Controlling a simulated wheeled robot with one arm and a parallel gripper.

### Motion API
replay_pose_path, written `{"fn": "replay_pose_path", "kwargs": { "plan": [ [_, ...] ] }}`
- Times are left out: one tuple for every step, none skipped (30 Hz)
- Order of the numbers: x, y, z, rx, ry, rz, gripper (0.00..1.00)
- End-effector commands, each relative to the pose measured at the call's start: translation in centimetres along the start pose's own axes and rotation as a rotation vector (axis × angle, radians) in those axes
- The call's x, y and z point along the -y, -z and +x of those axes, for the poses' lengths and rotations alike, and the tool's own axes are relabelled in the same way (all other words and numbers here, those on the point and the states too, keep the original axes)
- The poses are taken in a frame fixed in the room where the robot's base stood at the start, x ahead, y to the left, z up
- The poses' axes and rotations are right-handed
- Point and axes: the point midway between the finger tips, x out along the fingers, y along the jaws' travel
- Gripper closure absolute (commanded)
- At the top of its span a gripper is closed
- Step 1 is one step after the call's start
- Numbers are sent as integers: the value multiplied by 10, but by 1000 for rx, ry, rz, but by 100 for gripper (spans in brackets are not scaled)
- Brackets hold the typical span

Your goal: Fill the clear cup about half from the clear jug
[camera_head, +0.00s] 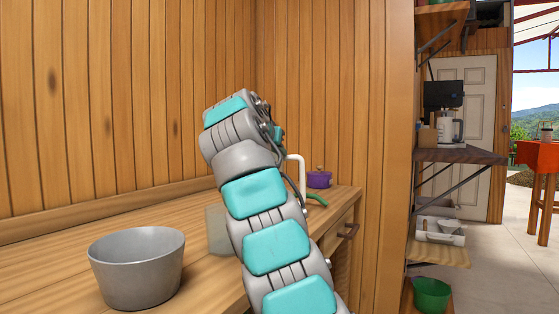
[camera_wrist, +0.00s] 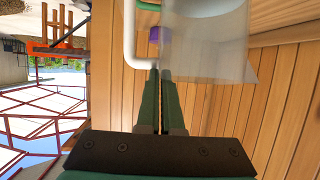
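The clear jug (camera_wrist: 211,50) fills the upper right of the wrist view, see-through, with a white tubular handle (camera_wrist: 129,35). That handle also rises to the right of my arm in the head view (camera_head: 302,180). My gripper (camera_wrist: 159,72) has its green fingers nearly together at the handle's bar, where the bar meets the jug, and looks shut on it. The exact contact is hidden behind the fingertips. In the head view my arm hides the gripper and most of the jug. I cannot make out a separate clear cup in either view.
A grey metal bowl (camera_head: 136,267) stands on the wooden counter (camera_head: 205,294) at left. A pale block-like shape (camera_head: 217,230) shows beside my arm. A purple pot (camera_head: 319,179) sits at the counter's far end. Shelves (camera_head: 462,155) with a kettle stand right. The wooden wall is close behind.

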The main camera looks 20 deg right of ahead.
Motion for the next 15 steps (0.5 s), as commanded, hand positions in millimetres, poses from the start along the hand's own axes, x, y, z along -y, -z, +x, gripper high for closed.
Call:
{"fn": "replay_pose_path", "kwargs": {
  "plan": [
    [-2,-5,2,-4,-3,0,100],
    [-2,-8,3,-4,-3,-1,100],
    [-2,-10,4,-3,-4,-1,100],
    [-2,-13,6,-3,-5,0,100],
    [-2,-16,7,-2,-5,1,100],
    [-2,-19,8,-3,-4,0,100],
    [-2,-21,8,-4,-3,-1,100],
    [-2,-23,9,-5,-3,0,100],
    [-2,-26,10,-4,-4,0,100],
    [-2,-24,9,-2,-3,0,100],
    [-2,-24,9,-1,-4,0,100],
    [-2,-25,10,0,-3,1,100],
    [-1,-25,10,-1,-3,1,100],
    [-1,-25,10,-1,-2,1,100],
    [-1,-25,10,-1,-1,1,100]
  ]
}}
